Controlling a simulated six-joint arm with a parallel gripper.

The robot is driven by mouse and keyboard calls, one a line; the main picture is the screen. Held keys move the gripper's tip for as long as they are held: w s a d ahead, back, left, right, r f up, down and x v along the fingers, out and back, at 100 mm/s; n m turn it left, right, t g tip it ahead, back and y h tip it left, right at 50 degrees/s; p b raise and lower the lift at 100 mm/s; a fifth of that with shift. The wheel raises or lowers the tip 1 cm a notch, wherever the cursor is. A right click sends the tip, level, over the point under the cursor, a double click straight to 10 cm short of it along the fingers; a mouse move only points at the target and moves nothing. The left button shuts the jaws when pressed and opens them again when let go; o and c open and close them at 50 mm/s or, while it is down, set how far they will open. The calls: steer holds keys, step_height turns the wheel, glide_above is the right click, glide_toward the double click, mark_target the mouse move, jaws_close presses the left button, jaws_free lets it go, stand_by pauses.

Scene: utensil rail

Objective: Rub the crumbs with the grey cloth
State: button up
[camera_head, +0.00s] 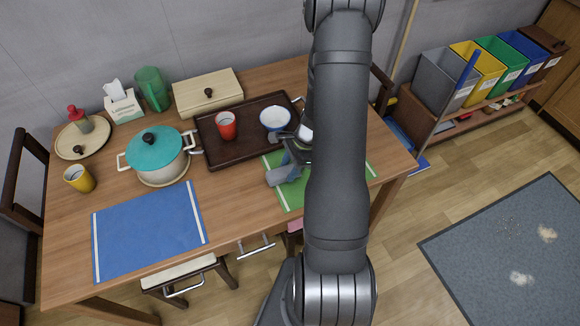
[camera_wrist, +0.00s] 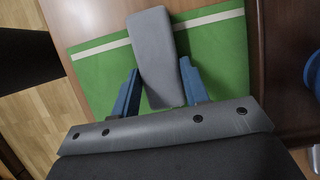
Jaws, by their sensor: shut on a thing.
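The grey cloth (camera_head: 283,175) is a folded, block-like pad over the green placemat (camera_head: 289,198) at the right of the table. My gripper (camera_head: 291,156) is shut on it. In the wrist view the cloth (camera_wrist: 153,50) sits between the two blue fingers of my gripper (camera_wrist: 160,92) and reaches out past their tips over the green mat (camera_wrist: 220,45). I cannot tell whether the cloth touches the mat. No crumbs show clearly on the table; my arm hides part of the green mat. Small dark specks (camera_head: 509,226) and pale patches (camera_head: 521,278) lie on the floor rug.
A dark tray (camera_head: 219,153) with a red cup (camera_head: 226,126) and a white-blue bowl (camera_head: 275,118) lies behind the cloth. A teal-lidded pot (camera_head: 158,157) and a blue placemat (camera_head: 148,232) are to the left. Coloured bins (camera_head: 441,80) stand at the right on a low shelf.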

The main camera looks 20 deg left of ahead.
steer(key=shift+w+d, duration=0.85)
steer(key=shift+d, duration=0.05)
steer(key=shift+w+d+f, duration=0.1)
steer(key=shift+w+d, duration=0.95)
steer(key=shift+w+d+r, duration=0.2)
steer(key=shift+w+d, duration=0.1)
step_height(320, 180, up, 8)
